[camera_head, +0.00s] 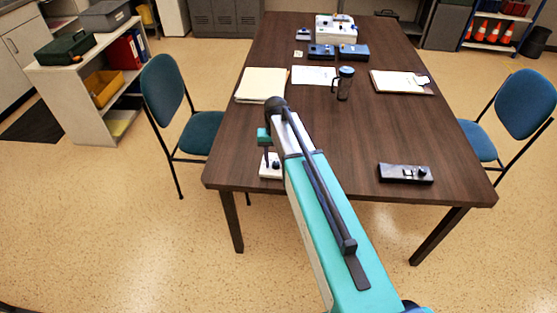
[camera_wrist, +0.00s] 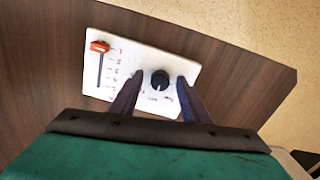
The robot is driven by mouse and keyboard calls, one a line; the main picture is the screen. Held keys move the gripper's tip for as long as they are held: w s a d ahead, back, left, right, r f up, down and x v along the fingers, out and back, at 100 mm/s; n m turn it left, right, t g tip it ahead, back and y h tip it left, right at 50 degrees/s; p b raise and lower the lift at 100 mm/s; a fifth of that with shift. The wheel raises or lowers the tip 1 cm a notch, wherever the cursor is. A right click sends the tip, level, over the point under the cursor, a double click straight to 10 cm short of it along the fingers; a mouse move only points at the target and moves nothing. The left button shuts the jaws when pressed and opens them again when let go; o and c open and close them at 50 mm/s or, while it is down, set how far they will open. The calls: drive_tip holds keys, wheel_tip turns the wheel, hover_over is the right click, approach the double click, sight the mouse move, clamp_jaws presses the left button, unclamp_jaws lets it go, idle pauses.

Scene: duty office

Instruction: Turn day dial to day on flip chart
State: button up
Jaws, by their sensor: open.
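A white panel (camera_head: 271,166) lies near the front left corner of the brown table. In the wrist view the white panel (camera_wrist: 135,60) carries a round black dial (camera_wrist: 160,79) with small markings beside it, and an orange slider (camera_wrist: 99,46) in a slot with a marked scale. The print is too small to read. My gripper (camera_wrist: 159,80) is open, its two dark fingers one on each side of the dial in the picture; I cannot tell whether they touch it. In the head view my gripper (camera_head: 268,154) is over the panel, and my arm partly hides it. No flip chart is recognisable.
Chairs stand left (camera_head: 170,95) and right (camera_head: 524,104). The table's front middle is mostly clear beside my arm.

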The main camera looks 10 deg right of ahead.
drive_tip(key=c, duration=1)
drive_tip(key=shift+d, duration=0.55)
drive_tip(key=shift+c, duration=0.3)
drive_tip(key=shift+a, duration=0.6)
